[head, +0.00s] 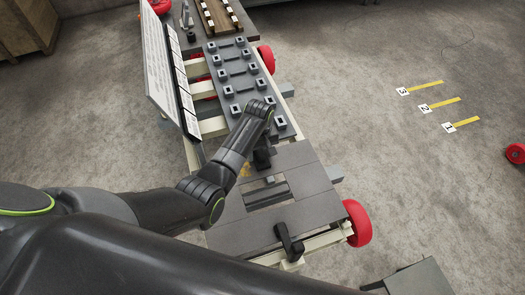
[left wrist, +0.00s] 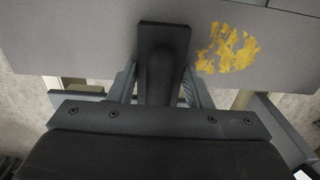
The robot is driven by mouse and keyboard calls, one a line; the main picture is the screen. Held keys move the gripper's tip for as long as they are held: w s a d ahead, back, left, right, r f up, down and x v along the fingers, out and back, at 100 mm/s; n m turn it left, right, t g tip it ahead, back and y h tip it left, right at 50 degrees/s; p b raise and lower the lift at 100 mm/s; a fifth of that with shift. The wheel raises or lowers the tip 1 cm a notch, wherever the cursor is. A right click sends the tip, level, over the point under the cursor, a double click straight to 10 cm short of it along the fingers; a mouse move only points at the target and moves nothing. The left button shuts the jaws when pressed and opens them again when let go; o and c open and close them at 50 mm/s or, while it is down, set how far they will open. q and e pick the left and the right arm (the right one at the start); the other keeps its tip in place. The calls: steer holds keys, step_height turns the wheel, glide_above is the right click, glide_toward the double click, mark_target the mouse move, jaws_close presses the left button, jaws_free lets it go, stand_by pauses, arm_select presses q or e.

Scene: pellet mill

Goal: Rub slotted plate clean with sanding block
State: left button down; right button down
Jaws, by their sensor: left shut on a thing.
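The slotted plate (head: 304,181) is flat and grey, with a long opening across its middle, in the lower middle of the head view. It also fills the top of the left wrist view (left wrist: 90,38). A yellow flaky patch (left wrist: 228,48) lies on it, to the right of the block; a little yellow also shows in the head view. My left gripper (left wrist: 160,88) is shut on the dark handle of the sanding block (left wrist: 165,38), at the plate. Whether the block touches the plate I cannot tell. My arm partly hides the block in the head view. My right gripper is not in view.
A dark bracket-like piece (head: 289,243) stands at the plate's near edge. Beyond the plate is a row of several square sockets (head: 238,80). A white panel (head: 158,60) rises on the left. Red wheels (head: 357,222) stick out on the right. The floor at right is mostly clear.

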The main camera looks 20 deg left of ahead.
arm_select(q)
steer(key=shift+s+a, duration=0.25)
steer(key=shift+a, duration=0.1)
steer(key=shift+s+d, duration=0.15)
steer(key=shift+s, duration=0.1)
steer(key=shift+a, duration=0.75)
steer(key=shift+s, duration=0.15)
steer(key=shift+s, duration=0.3)
steer(key=shift+a, duration=0.15)
